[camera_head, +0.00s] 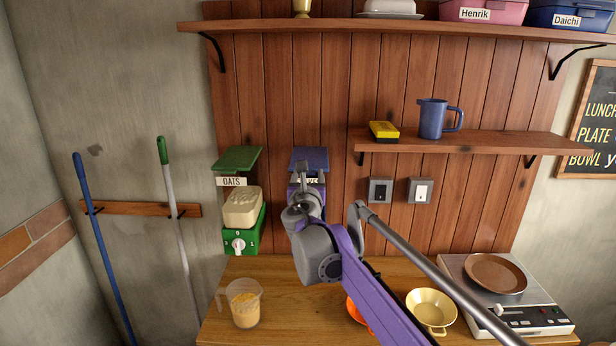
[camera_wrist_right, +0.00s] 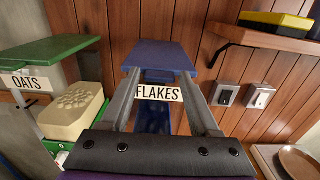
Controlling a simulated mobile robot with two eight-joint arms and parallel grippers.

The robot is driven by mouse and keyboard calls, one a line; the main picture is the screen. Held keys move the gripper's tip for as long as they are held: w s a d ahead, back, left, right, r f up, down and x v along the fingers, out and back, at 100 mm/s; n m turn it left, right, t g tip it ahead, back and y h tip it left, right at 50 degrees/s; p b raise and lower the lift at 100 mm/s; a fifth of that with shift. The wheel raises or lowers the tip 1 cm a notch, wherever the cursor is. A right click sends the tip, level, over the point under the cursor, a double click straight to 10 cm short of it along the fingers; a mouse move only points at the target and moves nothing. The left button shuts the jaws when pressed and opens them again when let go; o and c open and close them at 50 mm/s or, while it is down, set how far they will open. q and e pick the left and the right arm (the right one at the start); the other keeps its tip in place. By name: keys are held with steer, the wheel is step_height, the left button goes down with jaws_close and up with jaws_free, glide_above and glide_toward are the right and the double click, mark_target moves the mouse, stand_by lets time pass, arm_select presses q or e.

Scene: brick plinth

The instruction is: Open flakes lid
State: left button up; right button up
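The flakes dispenser has a flat blue lid (camera_head: 309,158), which also shows in the right wrist view (camera_wrist_right: 160,55) above a white FLAKES label (camera_wrist_right: 158,93). The dispenser's blue body (camera_wrist_right: 153,120) shows partly below the label; my gripper and arm hide most of it in the head view. My right gripper (camera_head: 308,182) is in front of the dispenser. In the right wrist view its two fingers (camera_wrist_right: 160,80) are spread either side of the label, tips close under the lid's front edge. I cannot tell whether they touch it. My left gripper is not in view.
The oats dispenser with a green lid (camera_head: 237,158) stands close on the left. A shelf (camera_head: 470,142) with a blue mug (camera_head: 432,118) is to the right. A jug (camera_head: 243,303), a yellow bowl (camera_head: 431,308) and a cooker (camera_head: 510,310) stand on the counter.

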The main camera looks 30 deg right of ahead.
jaws_close()
stand_by(1.1)
